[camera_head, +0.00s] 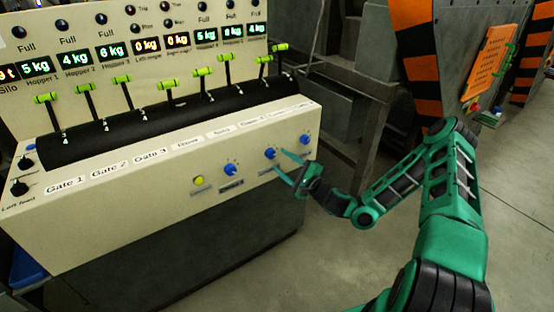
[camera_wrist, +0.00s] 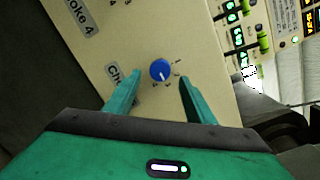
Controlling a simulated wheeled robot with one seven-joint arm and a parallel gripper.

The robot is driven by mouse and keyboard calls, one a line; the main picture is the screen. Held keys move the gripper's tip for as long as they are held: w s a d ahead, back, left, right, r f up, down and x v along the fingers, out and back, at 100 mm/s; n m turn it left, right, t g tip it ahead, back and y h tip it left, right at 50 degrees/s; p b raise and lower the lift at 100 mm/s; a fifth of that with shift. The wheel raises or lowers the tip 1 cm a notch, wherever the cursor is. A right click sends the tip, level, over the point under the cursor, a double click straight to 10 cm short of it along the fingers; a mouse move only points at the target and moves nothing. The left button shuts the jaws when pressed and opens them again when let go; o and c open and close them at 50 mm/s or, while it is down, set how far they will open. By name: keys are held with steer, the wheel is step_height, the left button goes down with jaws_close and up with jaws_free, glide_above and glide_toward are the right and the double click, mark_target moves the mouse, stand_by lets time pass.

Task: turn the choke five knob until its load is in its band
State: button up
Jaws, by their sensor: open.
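The choke five knob (camera_head: 270,153) is a blue round knob on the beige panel's front face, the middle of three in the head view. In the wrist view the knob (camera_wrist: 160,69) shows a white pointer line aimed down and slightly right. Its label (camera_wrist: 113,76) is partly hidden by a finger; only "Cho" reads. My gripper (camera_head: 279,160) is open at the panel, and its green fingertips (camera_wrist: 160,78) lie either side of the knob with gaps showing. I cannot tell which readout shows this choke's load.
Open floor (camera_head: 510,205) lies right.

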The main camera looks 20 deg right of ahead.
mark_target(273, 155)
steer(key=shift+x, duration=2)
